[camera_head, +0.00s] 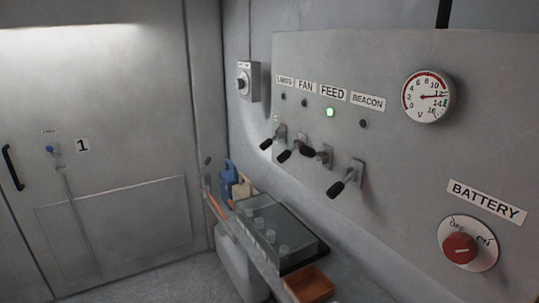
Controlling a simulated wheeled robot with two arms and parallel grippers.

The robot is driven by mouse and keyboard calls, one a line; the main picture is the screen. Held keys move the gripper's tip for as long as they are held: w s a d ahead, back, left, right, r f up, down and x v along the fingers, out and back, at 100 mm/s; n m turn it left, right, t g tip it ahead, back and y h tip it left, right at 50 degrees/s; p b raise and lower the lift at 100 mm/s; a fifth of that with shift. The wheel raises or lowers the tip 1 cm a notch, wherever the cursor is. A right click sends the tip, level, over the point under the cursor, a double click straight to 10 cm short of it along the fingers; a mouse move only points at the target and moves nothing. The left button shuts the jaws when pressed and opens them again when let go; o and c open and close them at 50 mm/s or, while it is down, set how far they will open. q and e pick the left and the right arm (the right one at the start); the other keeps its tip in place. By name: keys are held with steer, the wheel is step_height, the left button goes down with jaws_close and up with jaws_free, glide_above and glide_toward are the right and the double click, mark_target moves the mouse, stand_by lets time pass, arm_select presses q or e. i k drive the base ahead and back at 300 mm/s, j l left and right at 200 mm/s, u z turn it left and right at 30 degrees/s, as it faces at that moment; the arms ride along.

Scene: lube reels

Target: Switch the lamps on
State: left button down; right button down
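A grey wall panel (400,150) holds a row of black-handled levers below the labels LAMPS, FAN, FEED and BEACON. The lamps label (284,81) is at the left end. The lamps lever (267,144) hangs with its handle tilted down, like the fan lever (285,156) and the beacon lever (337,188). The feed lever (307,152) stands out nearer to level. The lamps indicator (282,97) is dark. The feed indicator (330,112) glows green. Neither of my grippers is in view.
A round voltmeter (428,97) reads around 13. A red battery knob (460,248) is at lower right. A small switch box (248,82) is on the wall left of the panel. Below stand a glass-topped case (285,235) and an orange tray (310,285). A door is at left.

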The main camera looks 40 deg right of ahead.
mark_target(265, 145)
steer(key=i+j+z, duration=0.15)
steer(key=z, duration=0.25)
steer(key=i+j+z, duration=0.2)
steer(key=z, duration=0.2)
steer(key=i+j+z, duration=0.2)
steer(key=z, duration=0.2)
steer(key=j, duration=0.1)
